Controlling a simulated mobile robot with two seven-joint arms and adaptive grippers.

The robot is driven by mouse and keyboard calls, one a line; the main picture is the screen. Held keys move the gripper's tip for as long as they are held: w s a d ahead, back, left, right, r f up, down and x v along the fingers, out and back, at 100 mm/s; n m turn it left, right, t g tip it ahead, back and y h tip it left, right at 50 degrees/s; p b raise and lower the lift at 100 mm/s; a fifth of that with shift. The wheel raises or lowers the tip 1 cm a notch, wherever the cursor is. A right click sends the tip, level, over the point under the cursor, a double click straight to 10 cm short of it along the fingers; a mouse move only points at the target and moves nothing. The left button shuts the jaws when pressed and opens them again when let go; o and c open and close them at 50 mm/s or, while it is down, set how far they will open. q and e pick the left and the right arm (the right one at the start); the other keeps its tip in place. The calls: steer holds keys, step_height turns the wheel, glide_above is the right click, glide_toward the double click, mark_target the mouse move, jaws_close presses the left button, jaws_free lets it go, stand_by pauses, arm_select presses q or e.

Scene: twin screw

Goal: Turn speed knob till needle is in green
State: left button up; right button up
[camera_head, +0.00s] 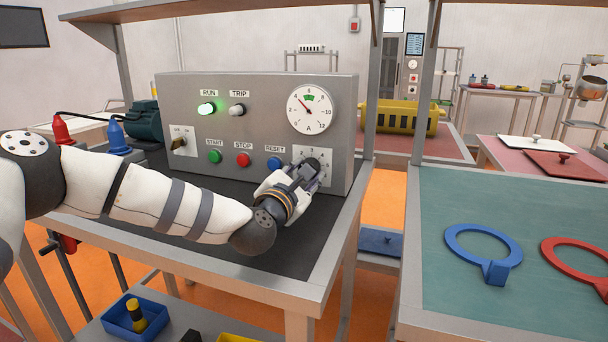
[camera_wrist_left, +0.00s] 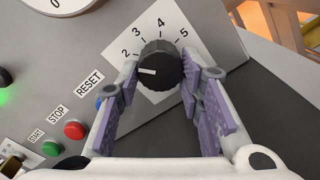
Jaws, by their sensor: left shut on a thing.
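The black speed knob (camera_wrist_left: 160,66) sits on a white plate numbered 2 to 5 in the left wrist view; its white pointer line faces left, a little below the 2. My left gripper (camera_wrist_left: 160,80) has its purple-padded fingers on either side of the knob, shut on it. In the head view the left gripper (camera_head: 306,171) reaches the panel's lower right and partly hides the knob (camera_head: 313,163). The round dial (camera_head: 310,109) above has a red needle pointing up and left, near the 4. Its green band is at the top, right of the needle. My right gripper is not in view.
The grey control panel (camera_head: 262,88) stands on a dark-topped bench. Its RUN lamp (camera_head: 206,109) glows green; the TRIP lamp (camera_head: 237,110) is unlit. START, STOP and RESET (camera_head: 274,162) buttons sit left of the knob. A green-topped table (camera_head: 430,215) with two rings stands at right.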

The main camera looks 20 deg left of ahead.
arm_select(q)
steer(key=o, duration=1.2)
steer(key=shift+c, duration=0.2)
steer(key=s, duration=1.2)
steer(key=shift+a, duration=0.2)
